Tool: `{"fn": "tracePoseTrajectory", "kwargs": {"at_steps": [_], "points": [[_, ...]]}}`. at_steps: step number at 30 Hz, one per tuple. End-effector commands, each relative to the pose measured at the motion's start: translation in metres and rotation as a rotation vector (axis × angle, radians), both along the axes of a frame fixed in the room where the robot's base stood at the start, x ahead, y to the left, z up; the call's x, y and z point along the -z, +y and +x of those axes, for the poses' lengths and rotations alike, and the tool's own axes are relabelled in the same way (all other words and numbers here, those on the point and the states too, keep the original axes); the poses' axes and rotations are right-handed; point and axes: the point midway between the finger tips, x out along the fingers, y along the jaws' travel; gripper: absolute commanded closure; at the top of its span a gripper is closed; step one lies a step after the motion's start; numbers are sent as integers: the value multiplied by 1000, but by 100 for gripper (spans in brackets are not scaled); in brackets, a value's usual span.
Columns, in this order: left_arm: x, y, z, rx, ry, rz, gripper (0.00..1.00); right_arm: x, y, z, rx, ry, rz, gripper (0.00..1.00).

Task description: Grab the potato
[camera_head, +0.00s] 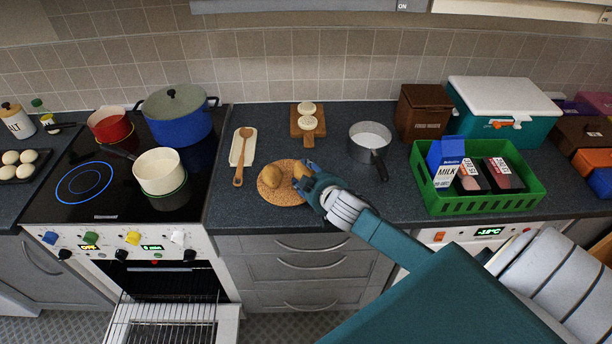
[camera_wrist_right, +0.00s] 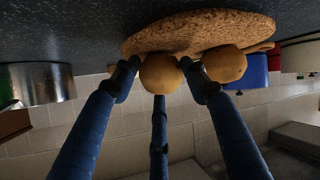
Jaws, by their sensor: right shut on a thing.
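Two brown potatoes lie on a round cork mat (camera_head: 285,197) on the dark counter. The left potato (camera_head: 271,176) lies free in the head view; it also shows in the right wrist view (camera_wrist_right: 224,64). The right potato (camera_head: 300,170) is partly hidden by my right gripper (camera_head: 307,177). In the right wrist view, the blue fingers (camera_wrist_right: 160,80) close around this potato (camera_wrist_right: 161,74), which is at the cork mat (camera_wrist_right: 190,33). I cannot tell whether it touches the mat. My left gripper is not in view.
A wooden spoon (camera_head: 241,160) on a white rest lies to the left. A small saucepan (camera_head: 370,143) and a green crate (camera_head: 440,198) with cartons stand to the right. A board (camera_head: 308,123) is behind. The stove with pots is at left, its oven door open.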

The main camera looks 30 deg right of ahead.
Motion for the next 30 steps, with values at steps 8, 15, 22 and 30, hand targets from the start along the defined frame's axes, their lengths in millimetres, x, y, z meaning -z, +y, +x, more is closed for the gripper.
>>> {"fn": "tracePoseTrajectory", "kwargs": {"at_steps": [8, 15, 22, 30], "points": [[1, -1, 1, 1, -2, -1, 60, 1, 0, -3, 3, 14, 2, 100], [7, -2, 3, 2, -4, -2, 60, -44, 0, 0, -1, 1, -2, 100], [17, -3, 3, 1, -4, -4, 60, -116, 0, 0, -1, -4, -2, 100], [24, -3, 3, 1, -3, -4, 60, -177, 0, -1, 0, 0, -1, 100]]}}
